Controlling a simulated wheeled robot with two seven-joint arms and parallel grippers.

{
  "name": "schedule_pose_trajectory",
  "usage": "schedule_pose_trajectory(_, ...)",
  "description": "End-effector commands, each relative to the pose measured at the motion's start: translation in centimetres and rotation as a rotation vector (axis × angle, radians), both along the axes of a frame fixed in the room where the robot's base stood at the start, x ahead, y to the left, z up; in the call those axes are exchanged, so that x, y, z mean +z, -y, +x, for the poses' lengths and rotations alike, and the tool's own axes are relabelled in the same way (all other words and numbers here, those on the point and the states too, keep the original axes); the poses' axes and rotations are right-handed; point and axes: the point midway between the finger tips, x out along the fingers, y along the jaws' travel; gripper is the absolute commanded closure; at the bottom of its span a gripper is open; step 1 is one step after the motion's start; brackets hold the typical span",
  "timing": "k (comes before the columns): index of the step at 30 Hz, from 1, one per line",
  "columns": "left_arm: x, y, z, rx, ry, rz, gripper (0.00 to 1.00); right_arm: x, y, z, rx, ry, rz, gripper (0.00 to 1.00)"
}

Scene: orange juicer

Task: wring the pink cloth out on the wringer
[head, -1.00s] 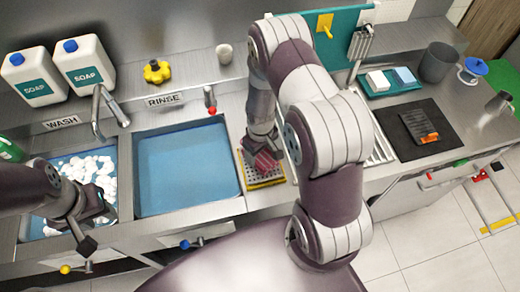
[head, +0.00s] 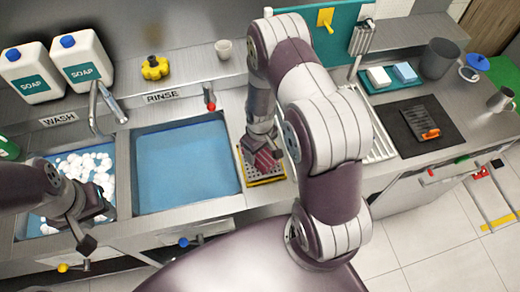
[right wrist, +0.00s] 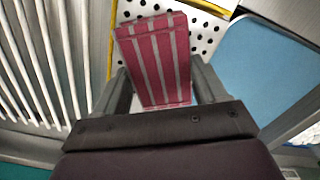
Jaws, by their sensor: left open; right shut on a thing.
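The pink cloth (head: 264,160) with pale stripes is at the wringer (head: 267,182), a yellow-edged board with dark holes right of the rinse basin. My right gripper (head: 262,148) is shut on the cloth, just over the wringer. In the right wrist view the cloth (right wrist: 160,58) lies between the fingers, in front of the perforated wringer plate (right wrist: 204,32). Whether the cloth touches the plate is hard to tell. My left gripper (head: 88,228) is open and empty at the front of the wash basin.
The rinse basin (head: 185,170) with blue water is left of the wringer. The wash basin (head: 50,228) holds foam. A white drying rack (head: 372,130) stands right of the wringer.

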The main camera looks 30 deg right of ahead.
Motion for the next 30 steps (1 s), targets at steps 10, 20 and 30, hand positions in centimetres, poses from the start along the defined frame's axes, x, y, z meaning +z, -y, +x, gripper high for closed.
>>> schedule_pose_trajectory(10,-0.4,0.0,0.0,0.000,0.000,0.000,0.57,-0.5,0.0,0.0,0.000,-0.001,0.000,0.53)
schedule_pose_trajectory(20,-0.7,0.0,0.0,0.000,0.000,0.000,0.57,-0.9,0.0,0.0,0.000,-0.001,0.000,0.53)
schedule_pose_trajectory(30,-0.8,0.0,0.0,0.000,0.000,0.000,0.57,-1.1,0.0,-0.1,0.000,-0.001,0.001,0.53)
